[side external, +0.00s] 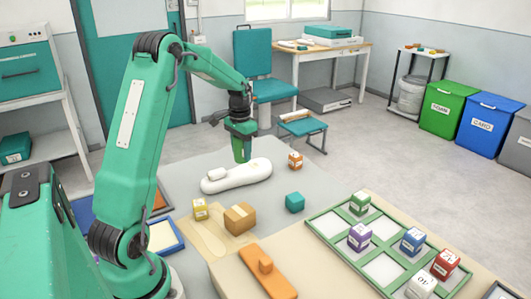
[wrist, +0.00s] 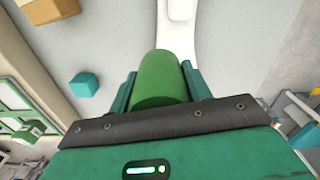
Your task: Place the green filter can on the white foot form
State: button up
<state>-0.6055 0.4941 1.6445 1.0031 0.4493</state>
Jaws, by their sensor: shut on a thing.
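The white foot form (side external: 238,178) lies on the grey table in the side view, with a small white block on its left part. My gripper (side external: 240,132) is over the right part of the form, pointing down. It is shut on the green filter can (wrist: 160,78), which lies between both jaws (wrist: 160,90) in the wrist view. In the side view the can's lower end (side external: 243,154) reaches close to the form's top; I cannot tell whether they touch. In the wrist view, part of a white shape, likely the form (wrist: 178,9), shows beyond the can.
An orange-brown cube (side external: 295,160) and a teal cube (side external: 295,202) stand right of the form. A cardboard box (side external: 240,218), a yellow cube (side external: 200,209) and an orange tool (side external: 268,272) are nearer. A green-framed tray (side external: 334,248) with several labelled cubes is at right.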

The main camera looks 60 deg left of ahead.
jog(key=shift+s+a+f, duration=0.1)
jog(key=shift+a+f, duration=0.35)
jog(key=shift+a, duration=0.3)
jog(key=shift+s+a+f, duration=0.1)
jog(key=shift+a+f, duration=0.3)
jog(key=shift+a, duration=0.35)
jog(key=shift+f, duration=2)
jog(key=shift+f, duration=0.1)
jog(key=o, duration=1.1)
